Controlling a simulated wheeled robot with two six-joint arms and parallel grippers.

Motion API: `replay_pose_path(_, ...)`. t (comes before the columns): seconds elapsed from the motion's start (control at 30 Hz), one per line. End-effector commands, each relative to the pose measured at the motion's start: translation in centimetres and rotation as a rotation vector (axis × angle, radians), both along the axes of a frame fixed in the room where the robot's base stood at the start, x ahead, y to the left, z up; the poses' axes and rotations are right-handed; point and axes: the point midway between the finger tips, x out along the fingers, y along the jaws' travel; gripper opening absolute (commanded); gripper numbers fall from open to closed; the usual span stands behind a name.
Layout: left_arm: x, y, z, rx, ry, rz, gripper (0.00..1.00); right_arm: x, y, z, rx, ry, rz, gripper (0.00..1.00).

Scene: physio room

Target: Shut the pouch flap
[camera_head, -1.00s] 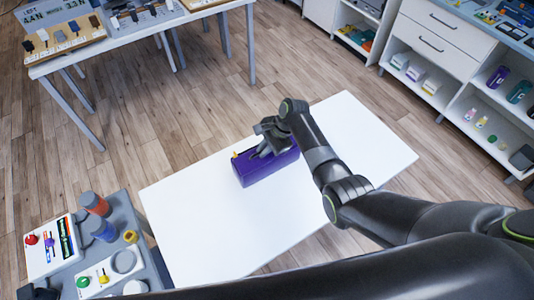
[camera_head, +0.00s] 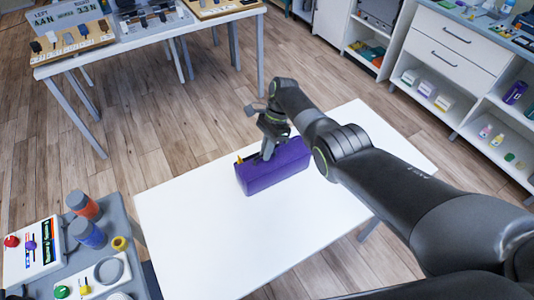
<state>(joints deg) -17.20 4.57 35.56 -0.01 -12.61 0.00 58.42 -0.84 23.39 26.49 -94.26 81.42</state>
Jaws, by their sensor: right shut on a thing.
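The purple pouch (camera_head: 274,174) is a long box shape lying on the white table. A small yellow piece (camera_head: 240,159) shows at the left end of its top edge. My right gripper (camera_head: 269,153) reaches down onto the top of the pouch and is shut on a part of it there. The gripper and wrist cover much of the top, so I cannot make out the flap's edge or how far it stands open. My left gripper is not in view.
The white table (camera_head: 196,240) is otherwise bare. A grey side table (camera_head: 124,240) at lower left holds orange and blue bottles and small devices. A display table (camera_head: 110,58) stands at the back left, and white shelves (camera_head: 463,98) at the right. Wooden floor lies between.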

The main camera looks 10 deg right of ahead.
Motion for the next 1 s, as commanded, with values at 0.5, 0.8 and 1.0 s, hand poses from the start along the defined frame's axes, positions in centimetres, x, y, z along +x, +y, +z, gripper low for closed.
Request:
replay_pose_path(0.5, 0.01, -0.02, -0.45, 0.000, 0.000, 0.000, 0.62, 0.02, 0.02, -0.17, -0.006, 0.014, 0.000, 0.00)
replay_pose_path(0.8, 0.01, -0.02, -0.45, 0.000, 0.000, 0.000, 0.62, 0.02, 0.03, -0.15, -0.006, 0.014, 0.000, 0.30)
replay_pose_path(1.0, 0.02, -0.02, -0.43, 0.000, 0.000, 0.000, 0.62, 0.05, 0.01, -0.09, -0.005, 0.013, 0.000, 0.30)
